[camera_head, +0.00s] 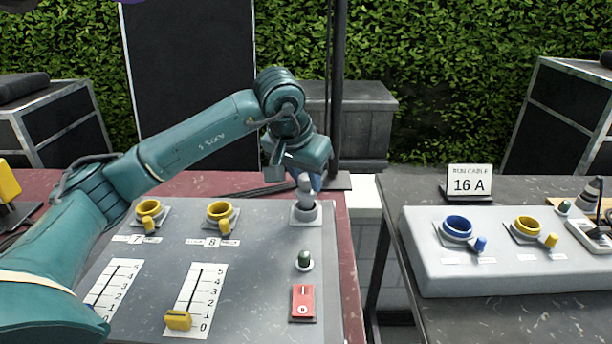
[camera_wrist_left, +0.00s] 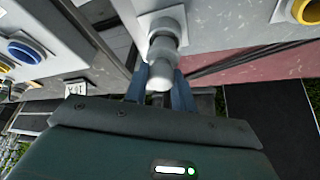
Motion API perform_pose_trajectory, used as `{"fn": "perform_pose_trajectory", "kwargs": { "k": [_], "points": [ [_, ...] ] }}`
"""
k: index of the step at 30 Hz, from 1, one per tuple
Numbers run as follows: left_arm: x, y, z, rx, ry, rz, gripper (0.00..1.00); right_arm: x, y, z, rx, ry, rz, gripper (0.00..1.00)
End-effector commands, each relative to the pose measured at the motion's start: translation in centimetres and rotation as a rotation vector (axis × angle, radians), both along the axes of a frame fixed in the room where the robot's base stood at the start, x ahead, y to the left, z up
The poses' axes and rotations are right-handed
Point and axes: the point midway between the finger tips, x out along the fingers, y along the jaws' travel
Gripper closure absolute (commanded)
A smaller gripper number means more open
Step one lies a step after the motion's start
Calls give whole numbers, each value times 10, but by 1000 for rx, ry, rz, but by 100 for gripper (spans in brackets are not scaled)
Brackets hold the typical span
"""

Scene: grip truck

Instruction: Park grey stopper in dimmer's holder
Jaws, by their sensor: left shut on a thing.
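The grey stopper (camera_head: 305,186) stands upright at the back right corner of the grey dimmer panel (camera_head: 262,262). Its lower end meets the round grey holder (camera_head: 306,213) on a pale square plate; I cannot tell how deep it sits. My left gripper (camera_head: 307,181) points down at the stopper's upper part and is shut on it. In the left wrist view the blue fingers (camera_wrist_left: 161,92) lie on both sides of the stopper (camera_wrist_left: 164,50), with the holder (camera_wrist_left: 162,22) beyond it. My right gripper is not in view.
Two yellow rings (camera_head: 219,212) with plugs, a yellow slider (camera_head: 178,320), a green knob (camera_head: 304,260) and a red switch (camera_head: 303,302) are on the panel. A dark pole (camera_head: 337,90) rises just behind the holder. A white socket box (camera_head: 480,275) stands on the right table, across a gap.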

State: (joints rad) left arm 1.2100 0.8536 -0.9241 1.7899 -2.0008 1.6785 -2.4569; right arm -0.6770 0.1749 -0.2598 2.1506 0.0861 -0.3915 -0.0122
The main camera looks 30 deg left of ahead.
Motion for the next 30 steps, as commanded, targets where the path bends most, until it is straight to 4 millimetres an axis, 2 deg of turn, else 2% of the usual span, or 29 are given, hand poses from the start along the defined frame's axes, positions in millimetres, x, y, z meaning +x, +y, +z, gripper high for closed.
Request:
{"fn": "perform_pose_trajectory", "kwargs": {
  "k": [30],
  "points": [
    [0,0,-19,0,-1,0,97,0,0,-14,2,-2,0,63]
  ]
}}
